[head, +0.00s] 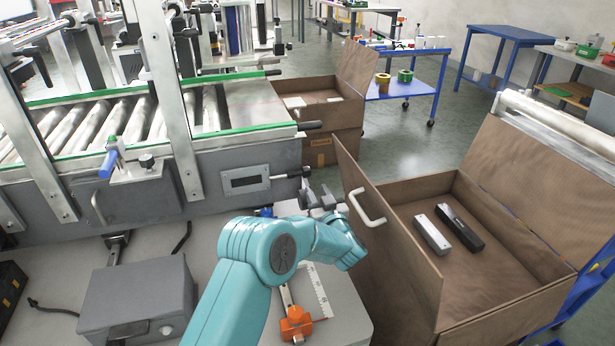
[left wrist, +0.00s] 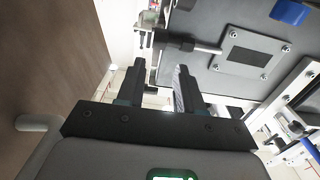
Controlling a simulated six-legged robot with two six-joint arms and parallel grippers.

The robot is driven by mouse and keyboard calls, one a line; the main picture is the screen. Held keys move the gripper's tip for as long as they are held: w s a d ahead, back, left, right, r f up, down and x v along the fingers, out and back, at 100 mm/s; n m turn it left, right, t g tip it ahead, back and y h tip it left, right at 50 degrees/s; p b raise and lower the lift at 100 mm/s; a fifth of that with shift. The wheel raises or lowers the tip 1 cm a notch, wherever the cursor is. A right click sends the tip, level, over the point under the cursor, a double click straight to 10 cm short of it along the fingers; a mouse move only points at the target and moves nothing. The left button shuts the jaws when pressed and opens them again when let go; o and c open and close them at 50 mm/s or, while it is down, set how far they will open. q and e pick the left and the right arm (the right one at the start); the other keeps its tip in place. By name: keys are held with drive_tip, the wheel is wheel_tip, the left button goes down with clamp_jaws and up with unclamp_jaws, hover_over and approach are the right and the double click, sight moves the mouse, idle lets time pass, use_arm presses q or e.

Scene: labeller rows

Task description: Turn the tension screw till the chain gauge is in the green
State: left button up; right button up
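A black-knobbed screw on a metal rod (head: 291,174) sticks out to the right from the labeller's grey side; I take it for the tension screw. It also shows in the left wrist view (left wrist: 178,45). Beside it is a framed plate with a window (head: 245,181), perhaps the chain gauge; it also shows in the left wrist view (left wrist: 250,53). No green or pointer can be made out in it. My left gripper (head: 317,190) is just right of and below the knob. In the left wrist view its two fingers (left wrist: 159,72) are apart, empty, with the knob beyond their tips.
A brown box (head: 400,290) with a white handle (head: 367,207) stands close on the right, holding a white and a black block. A smaller box (head: 318,118) stands behind. A grey case (head: 137,298) and an orange-ended tool (head: 296,322) lie on the grey surface.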

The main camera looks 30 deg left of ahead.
sight(308, 175)
use_arm(q)
drive_tip(key=x, duration=0.9)
drive_tip(key=shift+w+a+f+b, duration=0.1)
drive_tip(key=shift+a+b, duration=0.05)
drive_tip(key=shift+b, duration=0.2)
clamp_jaws()
drive_tip(key=f+t+y+b, duration=0.1)
drive_tip(key=y+b, duration=0.1)
drive_tip(key=b, duration=0.5)
drive_tip(key=shift+t, duration=0.4)
drive_tip(key=shift+r, duration=0.3)
